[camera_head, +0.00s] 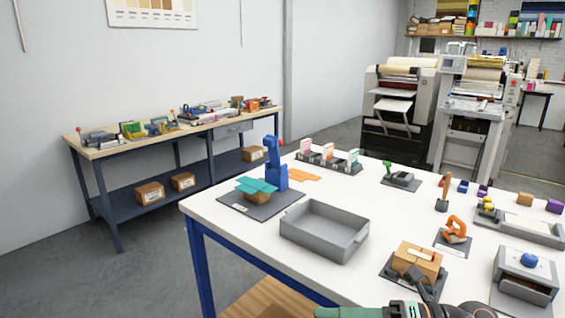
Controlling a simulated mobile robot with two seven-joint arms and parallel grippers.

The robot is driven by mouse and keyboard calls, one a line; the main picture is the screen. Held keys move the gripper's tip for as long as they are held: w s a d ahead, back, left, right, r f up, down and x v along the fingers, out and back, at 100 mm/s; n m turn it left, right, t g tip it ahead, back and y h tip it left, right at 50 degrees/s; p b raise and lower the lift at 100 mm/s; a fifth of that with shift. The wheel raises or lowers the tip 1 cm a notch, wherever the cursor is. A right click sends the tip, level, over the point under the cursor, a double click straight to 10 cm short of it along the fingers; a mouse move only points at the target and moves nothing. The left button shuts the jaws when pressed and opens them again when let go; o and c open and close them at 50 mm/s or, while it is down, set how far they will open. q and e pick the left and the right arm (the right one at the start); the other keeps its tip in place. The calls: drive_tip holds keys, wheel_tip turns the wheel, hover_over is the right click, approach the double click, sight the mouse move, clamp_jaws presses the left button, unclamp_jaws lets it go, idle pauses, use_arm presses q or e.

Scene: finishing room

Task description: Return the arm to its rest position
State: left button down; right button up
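My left gripper does not show. Just beyond this arm, a brown box (420,259) sits on a dark mat, with a dark tool-like shape (421,281) in front of it.
An empty grey tray (300,243) stands mid-table. A blue press (275,165) with a teal piece (256,186) stands behind left. An orange tool (456,228) and a grey box with a blue knob (528,262) stand at right. The table's left front has bare room.

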drive_tip(key=w+d+f+m+t+h+p, duration=0.1)
drive_tip(key=d+f+m+t+h, duration=0.35)
drive_tip(key=m, duration=0.85)
drive_tip(key=w+d+f+m+t+h+p, duration=0.1)
drive_tip(key=d+f+m+t+h+p, duration=0.1)
drive_tip(key=f+m+t+h, duration=0.7)
use_arm(q)
drive_tip(key=r, duration=0.2)
drive_tip(key=s+r+p, duration=0.1)
drive_tip(key=shift+a+r, duration=0.2)
drive_tip(key=shift+a, duration=0.15)
use_arm(e)
drive_tip(key=s+d+f+m+g, duration=0.2)
drive_tip(key=s+f+m+g, duration=0.4)
drive_tip(key=s+f+m, duration=0.6)
wheel_tip(320, 180, down, 4)
drive_tip(key=shift+s+f+m+g+h, duration=0.1)
drive_tip(key=shift+s+m+g+h, duration=0.3)
drive_tip(key=shift+s, duration=0.85)
